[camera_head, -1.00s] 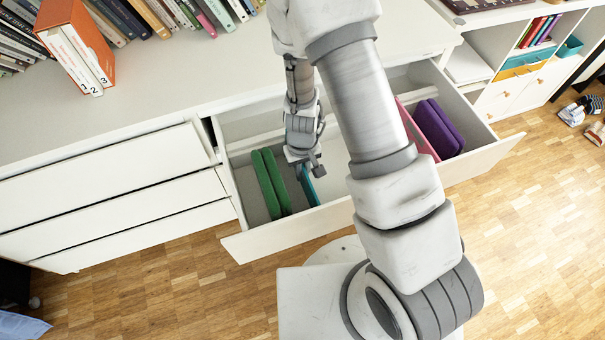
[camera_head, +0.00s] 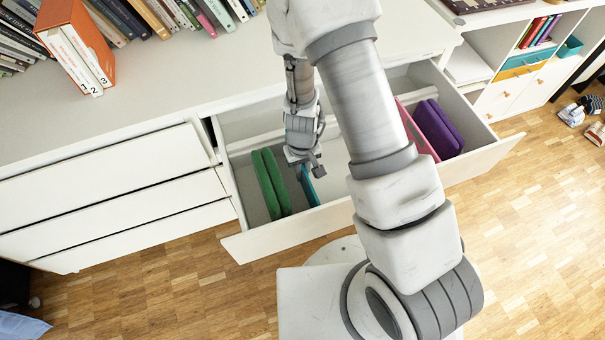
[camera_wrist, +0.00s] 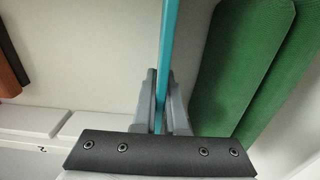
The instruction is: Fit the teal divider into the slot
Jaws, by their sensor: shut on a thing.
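The teal divider (camera_head: 308,186) is inside the open drawer (camera_head: 262,243), just right of the green folded cloths or boards. In the wrist view the teal divider (camera_wrist: 167,45) is seen edge-on as a thin upright strip. My gripper (camera_head: 305,165) is shut on its edge, and the fingertips (camera_wrist: 162,98) pinch it from both sides. My arm hides part of the drawer's middle. The slot cannot be made out, and I cannot tell whether the divider touches the drawer floor.
Two green pieces (camera_head: 271,184) stand left of the divider. A pink divider (camera_head: 418,132) and purple pieces (camera_head: 438,130) are at the drawer's right. The white cabinet top (camera_head: 180,85) holds books and an orange binder box (camera_head: 75,45). The drawer front bounds the near side.

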